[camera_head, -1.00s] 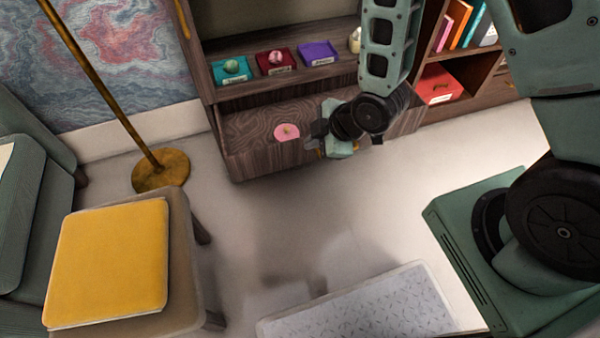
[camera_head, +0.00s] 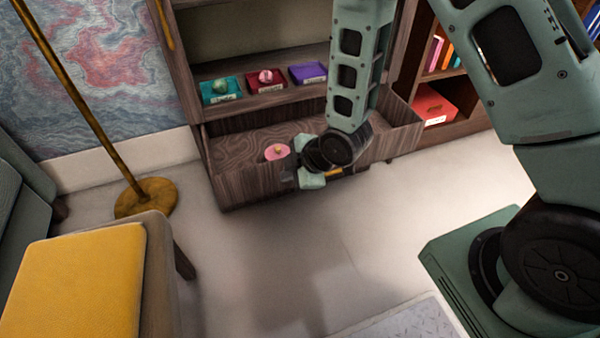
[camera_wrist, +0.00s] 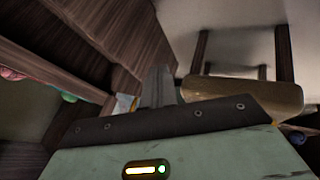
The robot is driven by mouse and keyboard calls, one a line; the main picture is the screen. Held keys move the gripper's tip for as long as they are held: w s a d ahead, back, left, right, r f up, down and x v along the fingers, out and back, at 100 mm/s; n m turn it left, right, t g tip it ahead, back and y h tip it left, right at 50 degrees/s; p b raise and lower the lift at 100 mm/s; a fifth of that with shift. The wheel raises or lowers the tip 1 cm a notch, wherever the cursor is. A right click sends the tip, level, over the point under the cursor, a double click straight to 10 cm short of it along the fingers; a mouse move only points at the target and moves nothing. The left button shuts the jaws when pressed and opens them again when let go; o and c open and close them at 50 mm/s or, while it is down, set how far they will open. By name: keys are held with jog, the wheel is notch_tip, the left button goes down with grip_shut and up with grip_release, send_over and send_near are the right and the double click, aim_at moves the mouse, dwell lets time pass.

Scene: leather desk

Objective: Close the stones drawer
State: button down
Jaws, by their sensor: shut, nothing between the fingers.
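The drawer (camera_head: 237,190) of dark wood is pulled out from the cabinet, with its open top showing. A pink round item (camera_head: 276,152) with a small knob lies inside it. A bit of gold (camera_head: 335,172), perhaps a handle, shows at the drawer's front beside my wrist. My gripper (camera_head: 296,178) is at the drawer's front face, low and near its middle. In the wrist view my gripper (camera_wrist: 158,88) is shut and empty, its fingers close to dark wood (camera_wrist: 105,30). I cannot tell whether they touch it. My arm hides part of the drawer, and I cannot read a drawer label.
A teal tray (camera_head: 220,90), a red tray (camera_head: 265,82) and a purple tray (camera_head: 307,73) stand on the shelf above. A yellow-cushioned seat (camera_head: 75,285) and a brass lamp base (camera_head: 147,197) are at left. The floor before the drawer is clear.

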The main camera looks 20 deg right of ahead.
aim_at(271, 170)
jog(key=w, duration=0.3)
jog(key=w+f, duration=0.1)
jog(key=shift+w+a+b, duration=0.25)
jog(key=shift+b, duration=0.15)
jog(key=shift+w, duration=0.1)
